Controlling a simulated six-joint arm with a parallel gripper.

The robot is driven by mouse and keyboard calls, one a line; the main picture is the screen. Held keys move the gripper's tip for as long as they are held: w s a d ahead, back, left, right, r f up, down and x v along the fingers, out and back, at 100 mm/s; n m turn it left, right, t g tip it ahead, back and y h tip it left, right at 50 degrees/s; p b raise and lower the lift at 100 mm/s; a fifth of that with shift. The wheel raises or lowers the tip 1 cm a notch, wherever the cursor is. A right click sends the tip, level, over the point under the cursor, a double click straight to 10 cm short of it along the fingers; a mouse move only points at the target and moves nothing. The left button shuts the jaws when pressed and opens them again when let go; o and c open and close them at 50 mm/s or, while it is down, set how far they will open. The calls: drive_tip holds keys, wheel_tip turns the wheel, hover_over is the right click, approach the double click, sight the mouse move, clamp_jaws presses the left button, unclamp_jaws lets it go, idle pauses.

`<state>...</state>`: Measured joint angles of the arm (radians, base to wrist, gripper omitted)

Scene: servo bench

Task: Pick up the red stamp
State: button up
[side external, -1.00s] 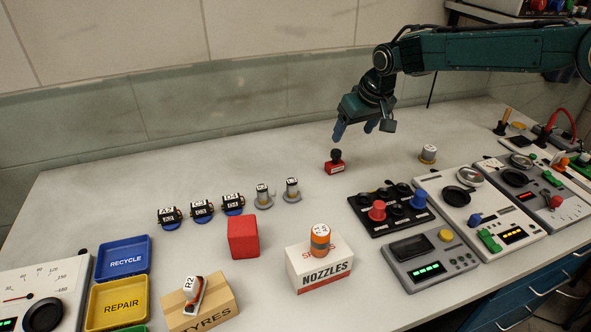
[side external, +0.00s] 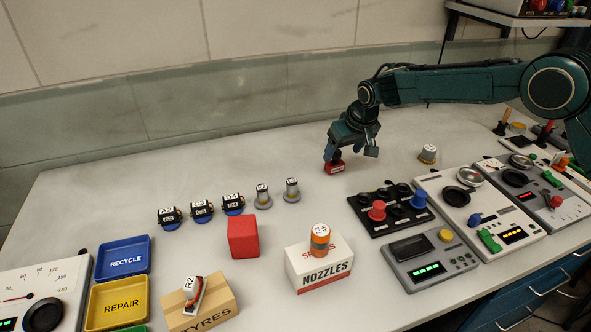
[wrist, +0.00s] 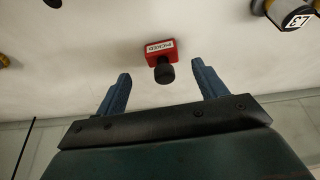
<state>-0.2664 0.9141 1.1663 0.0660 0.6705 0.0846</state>
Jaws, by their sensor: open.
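The red stamp (side external: 335,168) stands on the bench, its red base with a white label showing below my gripper (side external: 338,156) in the side view. Its black knob is hidden there by the fingers. In the wrist view the stamp (wrist: 159,51) lies just beyond the fingertips, its black knob (wrist: 165,73) between the two blue fingers of my gripper (wrist: 161,69). The fingers are open, with a gap on both sides of the knob.
A grey-topped knob piece (side external: 428,154) stands to the right of the stamp. A black panel with red and blue knobs (side external: 388,218) lies in front. Two small cylinders (side external: 291,190) stand to the left. Bare bench lies behind and left of the stamp.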

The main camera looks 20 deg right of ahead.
sight(338, 160)
drive_tip(key=shift+f, duration=0.1)
drive_tip(key=shift+x, duration=2.5)
drive_tip(key=shift+s+a, duration=0.1)
drive_tip(key=c, duration=1.1)
wheel_tip(338, 160, up, 20)
